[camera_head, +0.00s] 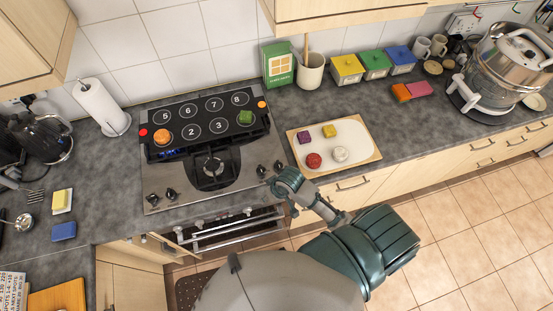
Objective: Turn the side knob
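The dark stove (185,185) is set in the grey counter. Two dark knobs stand at its front left, an outer one (152,199) and an inner one (171,194). Two more stand at its front right, an inner one (261,171) and an outer one (279,165). I cannot tell which is the side knob. My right gripper (284,181) is at the counter's front edge, just in front of the right knobs. Its fingers are small and dark, and I cannot tell whether they are open or touch a knob. My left gripper is not in view.
A numbered black panel (205,122) with an orange item (162,136) and a green item (245,118) covers the stove's back. A white board (355,140) with several small items lies right of the stove. An oven handle (225,237) sticks out below the counter.

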